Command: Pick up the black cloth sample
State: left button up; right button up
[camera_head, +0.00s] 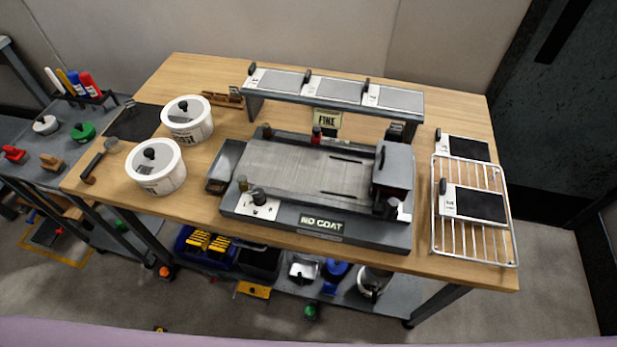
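Two black sample panels with white label ends and small black knobs are at the right of the table. One black panel (481,205) lies flat on the wire rack (442,233). The other black panel (469,148) lies at the rack's back edge; I cannot tell whether it rests on the rack or the table. I cannot tell from the surface which one is cloth. Neither of my grippers is in view, and nothing covers the two panels.
A coating machine (305,165) labelled "NO COAT" fills the table's middle. A raised shelf (335,98) behind it bears three grey panels. Two white tubs (157,182) and a dark mat (133,121) are at the left. A side table (62,150) holds tools.

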aim_at(457, 202)
jog(key=z, duration=1.2)
jog(key=u, duration=0.15)
